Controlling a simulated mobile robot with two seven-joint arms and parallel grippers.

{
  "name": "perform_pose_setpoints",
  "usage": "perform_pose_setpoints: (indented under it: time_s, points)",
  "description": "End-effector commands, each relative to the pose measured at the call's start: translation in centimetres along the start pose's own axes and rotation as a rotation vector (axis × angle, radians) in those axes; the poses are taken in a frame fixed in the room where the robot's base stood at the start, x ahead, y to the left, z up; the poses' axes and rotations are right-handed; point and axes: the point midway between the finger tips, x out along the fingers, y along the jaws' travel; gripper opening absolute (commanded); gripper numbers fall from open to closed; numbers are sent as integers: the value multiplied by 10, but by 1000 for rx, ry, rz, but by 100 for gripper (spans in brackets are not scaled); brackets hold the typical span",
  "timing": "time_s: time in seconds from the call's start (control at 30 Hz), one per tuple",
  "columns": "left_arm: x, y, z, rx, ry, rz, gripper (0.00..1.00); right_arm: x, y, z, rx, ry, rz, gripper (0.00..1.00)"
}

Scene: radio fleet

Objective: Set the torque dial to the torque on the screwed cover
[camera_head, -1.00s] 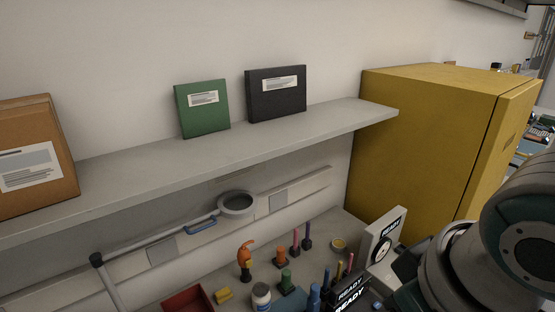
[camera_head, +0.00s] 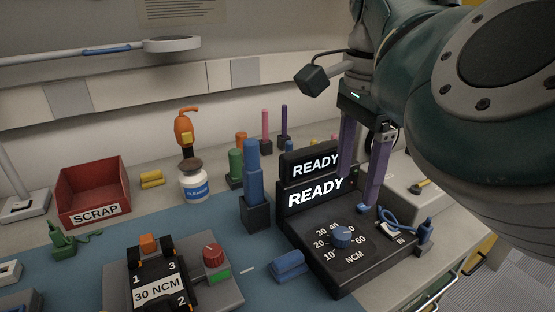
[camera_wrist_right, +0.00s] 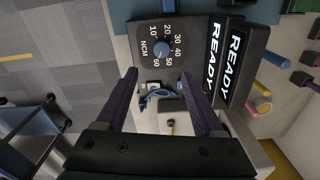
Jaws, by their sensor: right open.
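The torque dial (camera_head: 342,237) is a blue knob on a black control box (camera_head: 330,262), inside a ring of numbers from 10 to 60 NCM. It also shows in the wrist view (camera_wrist_right: 163,49); its exact setting is too small to read. The cover (camera_head: 159,289), labelled 30 NCM and numbered 1, 2 and 3, lies on a grey fixture at the lower left. My right gripper (camera_head: 359,195) is open, its purple fingers above the back right of the box. In the wrist view its fingers (camera_wrist_right: 158,80) are apart, with the dial beyond their tips. My left gripper is out of view.
Two READY displays (camera_head: 316,190) stand behind the dial, close to my right fingers. A blue block (camera_head: 289,265) sits left of the box. A red SCRAP bin (camera_head: 92,190) stands at the back left.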

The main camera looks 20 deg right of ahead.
Motion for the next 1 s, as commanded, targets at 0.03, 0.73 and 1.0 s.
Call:
perform_pose_setpoints:
  time_s: [0.03,0.73,1.0]
  points:
    - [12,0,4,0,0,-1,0,9,-3,5,9,-11,2,69]
    - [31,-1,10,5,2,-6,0,100,-3,11,22,-20,10,69]
    - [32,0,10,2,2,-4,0,105,-3,11,23,-20,9,69]
